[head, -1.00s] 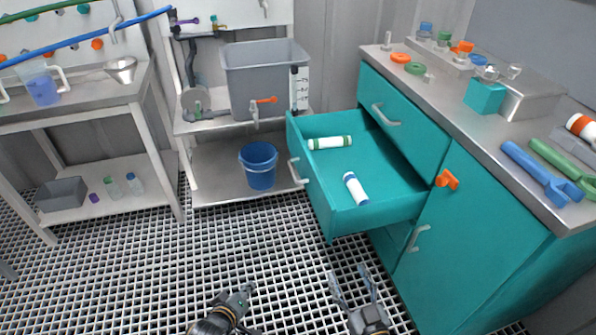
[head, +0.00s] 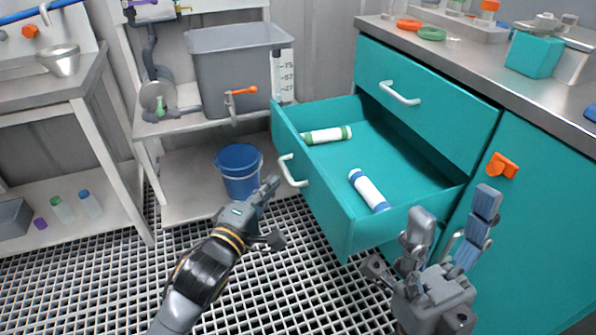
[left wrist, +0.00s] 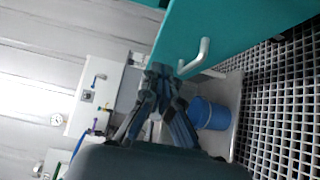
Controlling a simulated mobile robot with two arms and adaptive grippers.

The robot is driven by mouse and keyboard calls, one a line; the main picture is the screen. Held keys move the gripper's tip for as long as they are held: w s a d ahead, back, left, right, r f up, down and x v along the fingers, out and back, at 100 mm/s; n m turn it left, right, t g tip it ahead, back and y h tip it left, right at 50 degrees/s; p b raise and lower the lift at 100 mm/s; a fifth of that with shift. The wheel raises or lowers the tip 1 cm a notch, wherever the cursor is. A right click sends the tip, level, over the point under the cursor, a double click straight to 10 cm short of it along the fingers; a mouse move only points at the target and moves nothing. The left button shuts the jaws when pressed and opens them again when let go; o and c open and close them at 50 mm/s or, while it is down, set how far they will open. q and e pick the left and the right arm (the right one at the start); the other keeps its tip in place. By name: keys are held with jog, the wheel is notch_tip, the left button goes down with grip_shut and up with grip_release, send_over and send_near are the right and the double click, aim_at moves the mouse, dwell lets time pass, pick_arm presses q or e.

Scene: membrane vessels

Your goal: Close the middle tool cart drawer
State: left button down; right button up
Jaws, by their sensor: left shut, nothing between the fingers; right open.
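The teal tool cart's middle drawer (head: 322,205) is pulled out in the head view. It holds a white tube with green ends (head: 327,135) and a white tube with blue ends (head: 368,190). My left gripper (head: 272,186) is shut and empty, close to the drawer's grey handle (head: 291,171); I cannot tell if they touch. In the left wrist view the drawer front (left wrist: 180,38) and its handle (left wrist: 197,58) are just beyond the left gripper (left wrist: 160,72). My right gripper (head: 455,215) is open and empty, in front of the cart's side near the drawer's near corner.
The upper drawer (head: 425,105) is shut. An orange latch (head: 502,165) sits on the cart door. A blue bucket (head: 239,170) stands on the low shelf behind my left gripper. A grey tank (head: 235,70) stands above it. Grating floor in front is clear.

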aim_at(306, 156)
pick_arm(q)
jog(key=w+d+b, duration=0.3)
jog(key=w+d, duration=0.2)
jog(key=shift+w+d, duration=0.45)
jog(key=shift+d, duration=0.1)
